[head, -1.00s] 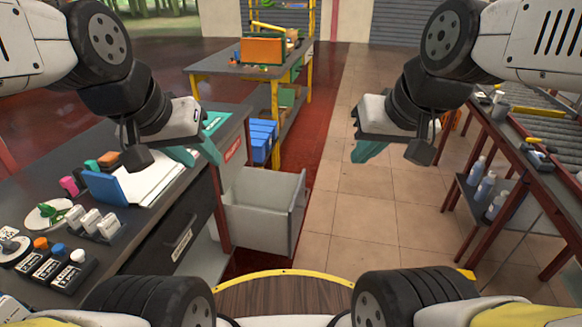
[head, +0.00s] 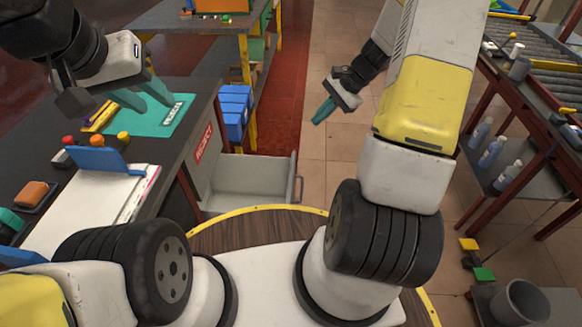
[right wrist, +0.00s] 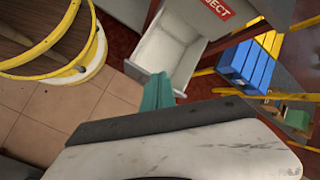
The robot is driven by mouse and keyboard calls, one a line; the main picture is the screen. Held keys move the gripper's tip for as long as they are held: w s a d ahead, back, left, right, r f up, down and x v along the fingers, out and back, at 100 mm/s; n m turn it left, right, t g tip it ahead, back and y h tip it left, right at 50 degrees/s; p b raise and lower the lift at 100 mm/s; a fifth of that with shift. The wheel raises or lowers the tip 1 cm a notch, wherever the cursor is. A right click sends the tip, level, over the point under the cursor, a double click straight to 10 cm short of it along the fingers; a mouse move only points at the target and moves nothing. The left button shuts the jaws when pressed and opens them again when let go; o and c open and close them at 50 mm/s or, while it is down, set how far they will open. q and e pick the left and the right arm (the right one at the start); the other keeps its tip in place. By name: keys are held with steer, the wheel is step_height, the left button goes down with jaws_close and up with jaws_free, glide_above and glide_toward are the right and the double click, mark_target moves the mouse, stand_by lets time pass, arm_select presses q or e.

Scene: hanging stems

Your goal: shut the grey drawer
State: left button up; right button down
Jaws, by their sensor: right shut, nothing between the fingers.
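The grey drawer (head: 245,180) stands pulled out from the right side of the dark bench, beside a red REJECT label. Its inside looks empty in the right wrist view (right wrist: 162,52). Its front panel with a bar handle (head: 298,184) faces right. My right gripper (head: 323,111) is shut and empty, above and to the right of the drawer front in the head view, apart from it. In the right wrist view its teal fingers (right wrist: 157,92) appear just below the drawer's front edge. My left gripper (head: 145,96) is open and empty over the bench's green mat.
The bench top (head: 50,135) holds the green mat (head: 150,122), papers and a blue clipboard. Blue bins (head: 235,110) sit on a shelf behind the drawer. A side table with bottles (head: 490,150) and a grey bucket (head: 520,302) are at right. Tiled floor right of the drawer is clear.

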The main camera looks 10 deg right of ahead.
steer(key=s+d+f+m+y, duration=0.1)
steer(key=d+f+m, duration=0.15)
steer(key=f, duration=0.75)
steer(key=s+d+f+m, duration=0.1)
steer(key=f+m, duration=0.3)
steer(key=f, duration=0.6)
steer(key=s+d+f+m+y, duration=0.1)
steer(key=s+f+m, duration=0.15)
steer(key=f, duration=0.75)
steer(key=w+a+f, duration=0.4)
steer(key=a+f, duration=0.2)
steer(key=a, duration=0.4)
steer(key=shift+a+f+t, duration=0.15)
steer(key=shift+f+t, duration=0.15)
steer(key=shift+t, duration=0.1)
